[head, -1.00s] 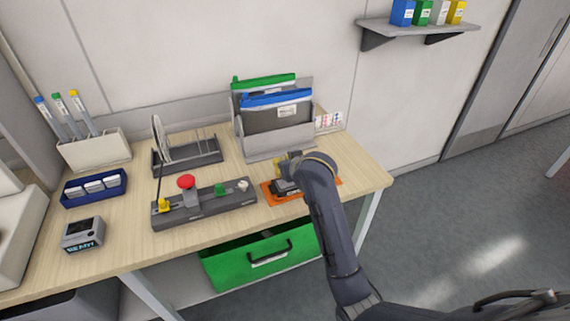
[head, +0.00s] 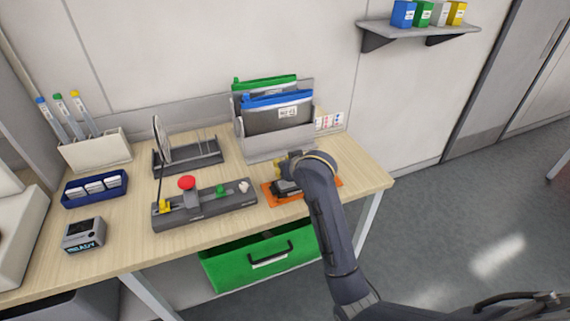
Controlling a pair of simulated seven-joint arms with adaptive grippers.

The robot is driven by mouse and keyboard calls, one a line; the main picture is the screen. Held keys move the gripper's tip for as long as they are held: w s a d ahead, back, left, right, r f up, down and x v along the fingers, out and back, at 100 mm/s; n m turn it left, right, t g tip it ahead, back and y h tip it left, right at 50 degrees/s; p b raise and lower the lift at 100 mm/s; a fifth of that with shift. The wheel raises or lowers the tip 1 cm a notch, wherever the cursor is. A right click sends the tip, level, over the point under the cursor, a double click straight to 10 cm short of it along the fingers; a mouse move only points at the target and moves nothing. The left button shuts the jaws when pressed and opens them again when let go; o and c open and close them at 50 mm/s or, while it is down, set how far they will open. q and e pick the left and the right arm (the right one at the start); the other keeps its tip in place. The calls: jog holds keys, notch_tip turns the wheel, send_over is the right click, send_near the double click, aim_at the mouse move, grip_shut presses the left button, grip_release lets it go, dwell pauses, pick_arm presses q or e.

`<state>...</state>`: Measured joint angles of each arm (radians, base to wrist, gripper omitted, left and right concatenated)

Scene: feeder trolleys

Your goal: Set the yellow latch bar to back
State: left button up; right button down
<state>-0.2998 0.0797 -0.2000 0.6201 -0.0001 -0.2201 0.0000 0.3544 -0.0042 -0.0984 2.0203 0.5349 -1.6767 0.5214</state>
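A small yellow part (head: 279,170) shows on the orange plate (head: 270,197) at the right of the bench. It is mostly hidden behind my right arm, so I cannot tell if it is the latch bar or how it is set. Another yellow piece (head: 164,207) sits at the left end of the dark grey control box (head: 205,208). My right gripper (head: 284,187) is low over the orange plate, close to the first yellow part. Its fingers are too small and covered to tell whether they are open or touching it. My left gripper is out of view.
The control box also carries a red button (head: 187,182) and a green one (head: 220,189). A file holder (head: 278,143) stands behind my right gripper. A dark rack (head: 187,156), pen holder (head: 95,149), blue tray (head: 95,189) and small display (head: 83,235) stand left. A green drawer (head: 225,270) is below.

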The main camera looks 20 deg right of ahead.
jog(key=shift+s+f, duration=0.1)
jog(key=shift+f, duration=0.2)
jog(key=c, duration=1.6)
grip_release()
jog(key=shift+o, duration=1.4)
jog(key=shift+r, duration=0.2)
jog(key=v, duration=1.1)
jog(key=shift+s+r, duration=0.3)
jog(key=shift+f, duration=0.1)
